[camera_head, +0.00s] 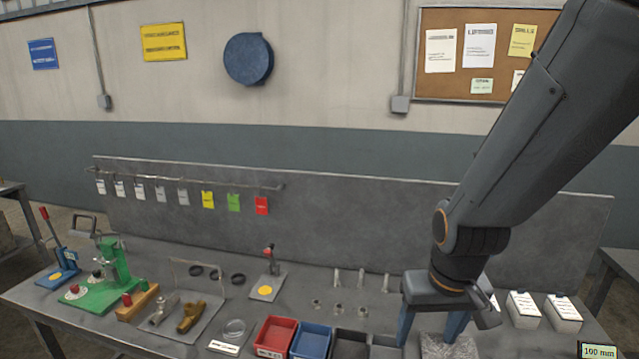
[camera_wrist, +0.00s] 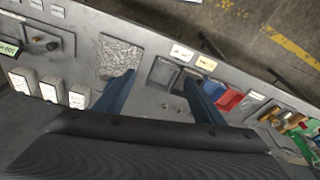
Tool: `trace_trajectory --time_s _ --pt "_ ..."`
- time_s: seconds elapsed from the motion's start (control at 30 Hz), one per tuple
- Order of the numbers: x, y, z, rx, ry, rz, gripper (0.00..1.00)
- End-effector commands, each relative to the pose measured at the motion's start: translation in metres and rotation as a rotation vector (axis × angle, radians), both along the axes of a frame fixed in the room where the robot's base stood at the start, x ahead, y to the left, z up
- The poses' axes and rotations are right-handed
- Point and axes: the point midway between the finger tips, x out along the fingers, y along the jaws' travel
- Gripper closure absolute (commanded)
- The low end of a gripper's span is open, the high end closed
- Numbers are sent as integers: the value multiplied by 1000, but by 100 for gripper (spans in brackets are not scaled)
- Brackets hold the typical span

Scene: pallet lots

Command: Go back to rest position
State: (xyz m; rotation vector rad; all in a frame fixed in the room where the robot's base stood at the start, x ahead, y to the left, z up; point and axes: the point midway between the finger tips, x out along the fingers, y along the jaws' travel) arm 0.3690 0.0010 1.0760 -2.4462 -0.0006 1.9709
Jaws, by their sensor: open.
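My gripper (camera_head: 430,328) hangs at the end of my arm over the right part of the grey workbench (camera_head: 215,268). Its two blue fingers are spread apart with nothing between them. In the wrist view, my gripper (camera_wrist: 160,90) also shows its fingers apart over the bench top. A speckled grey pad (camera_head: 450,347) lies below and by the right finger; the pad (camera_wrist: 120,58) shows beyond the left finger in the wrist view. I cannot tell how high the fingers are above the bench.
Red (camera_head: 275,337) and blue (camera_head: 311,341) bins stand left of my gripper. White labelled boxes (camera_head: 524,310) stand right. A green fixture (camera_head: 108,278) and brass fittings (camera_head: 191,315) are at left. A grey back panel (camera_head: 350,215) rises behind the bench.

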Motion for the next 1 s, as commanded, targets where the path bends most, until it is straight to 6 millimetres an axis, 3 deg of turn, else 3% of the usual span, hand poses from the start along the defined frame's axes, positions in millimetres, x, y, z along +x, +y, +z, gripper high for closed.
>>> trace_trajectory --time_s 0.5,0.67,1.0 --pt "2 0 -90 1 92 1 37" --pt "1 0 -99 1 107 1 37" --pt "1 0 -100 1 109 1 37"
